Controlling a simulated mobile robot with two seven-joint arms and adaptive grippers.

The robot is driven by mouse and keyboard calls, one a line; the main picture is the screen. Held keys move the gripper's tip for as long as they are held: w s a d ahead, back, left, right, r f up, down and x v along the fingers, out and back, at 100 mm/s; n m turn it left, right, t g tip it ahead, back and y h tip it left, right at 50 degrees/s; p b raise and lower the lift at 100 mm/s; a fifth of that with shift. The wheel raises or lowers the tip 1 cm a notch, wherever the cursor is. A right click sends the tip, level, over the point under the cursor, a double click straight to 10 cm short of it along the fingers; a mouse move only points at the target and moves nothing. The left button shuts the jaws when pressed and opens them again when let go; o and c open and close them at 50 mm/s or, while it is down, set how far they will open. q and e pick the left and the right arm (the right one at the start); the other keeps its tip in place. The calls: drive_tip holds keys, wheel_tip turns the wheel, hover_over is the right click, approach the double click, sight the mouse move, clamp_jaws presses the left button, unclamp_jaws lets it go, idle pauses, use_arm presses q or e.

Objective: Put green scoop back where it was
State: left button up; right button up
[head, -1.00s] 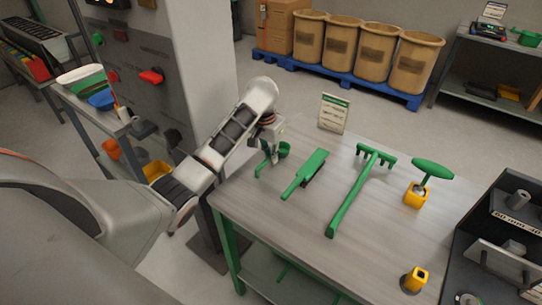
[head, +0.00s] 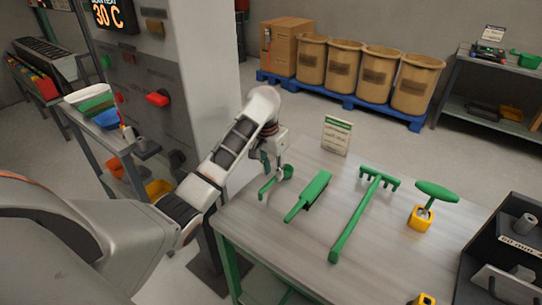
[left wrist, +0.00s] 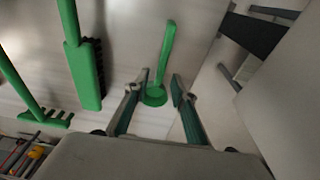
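The green scoop (head: 288,171) lies on the left end of the grey table (head: 315,262), its handle (head: 266,190) pointing toward the table's front left. My left gripper (head: 271,164) is above the scoop, pointing down. In the left wrist view the left gripper (left wrist: 160,92) is open, with the round end of the scoop (left wrist: 155,97) showing between its fingertips and the handle running away from me. I see no finger closed on it. My right gripper is not in view.
On the table, a green brush (head: 308,197), a green rake-like tool (head: 363,215) and a green-handled tool in a yellow holder (head: 420,219) stand or lie to the right. A sign (head: 336,135) stands at the back edge. A dark rack (head: 500,255) is at far right.

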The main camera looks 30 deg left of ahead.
sight(270, 181)
use_arm(q)
wheel_tip(270, 181, up, 8)
drive_tip(key=s, duration=0.1)
drive_tip(key=shift+s, duration=0.15)
drive_tip(key=shift+a+f, duration=0.1)
idle(0.6)
